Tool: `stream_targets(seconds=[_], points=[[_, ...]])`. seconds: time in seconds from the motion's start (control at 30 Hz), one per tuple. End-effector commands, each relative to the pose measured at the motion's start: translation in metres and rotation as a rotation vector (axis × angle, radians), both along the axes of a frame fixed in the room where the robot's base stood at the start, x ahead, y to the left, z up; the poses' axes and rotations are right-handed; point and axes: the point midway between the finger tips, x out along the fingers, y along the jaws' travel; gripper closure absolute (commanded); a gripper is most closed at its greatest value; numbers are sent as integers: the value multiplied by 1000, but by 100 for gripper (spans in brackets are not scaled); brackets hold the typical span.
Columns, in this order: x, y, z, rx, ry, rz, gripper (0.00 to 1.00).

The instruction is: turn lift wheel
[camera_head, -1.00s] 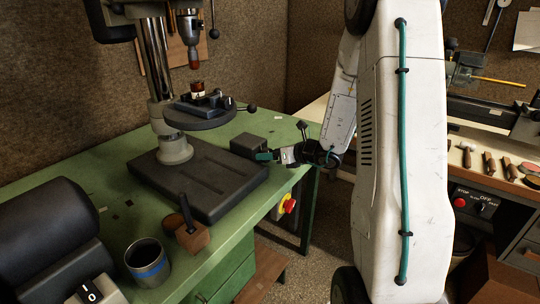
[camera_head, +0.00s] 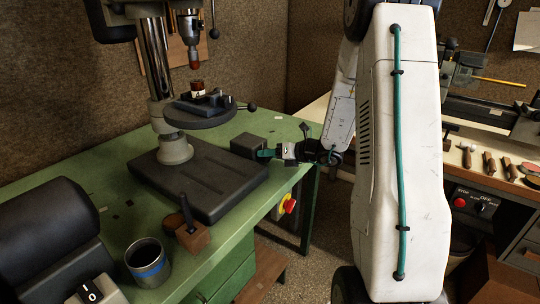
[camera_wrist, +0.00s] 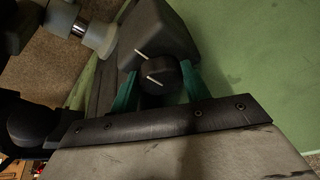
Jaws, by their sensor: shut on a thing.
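The lift wheel is a small dark round knob (camera_wrist: 168,74) on the face of a dark grey box (camera_wrist: 160,28) in the wrist view. One pale line shows on the knob, and another pale line lies beside it toward the box. My gripper (camera_wrist: 158,88) has its two teal fingers on opposite sides of the knob and is shut on it. In the head view, my gripper (camera_head: 266,153) meets the near right side of the dark box (camera_head: 248,144) on the green bench. The knob is hidden there by the fingers.
A drill press (camera_head: 175,148) stands on the green bench (camera_head: 120,190) left of the box. A red stop button (camera_head: 290,205) is on the bench front below my gripper. A tin can (camera_head: 148,262) and a wooden block (camera_head: 193,238) stand at the near edge.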

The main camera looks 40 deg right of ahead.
Motion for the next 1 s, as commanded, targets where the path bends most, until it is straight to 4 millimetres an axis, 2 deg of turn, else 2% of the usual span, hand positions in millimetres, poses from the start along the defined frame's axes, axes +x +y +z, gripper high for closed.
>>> stream_targets(seconds=[0.2, 0.5, 0.53, 0.6, 0.87, 1.0], points=[[0, -2, -1, 126, 49, -2, 76], [0, -2, -1, 135, 51, -3, 76], [0, -2, -1, 135, 51, -3, 48], [0, -2, -1, 134, 52, -2, 32], [0, -1, -1, 135, 51, 0, 32], [-8, -7, 3, 135, 49, -2, 32]])
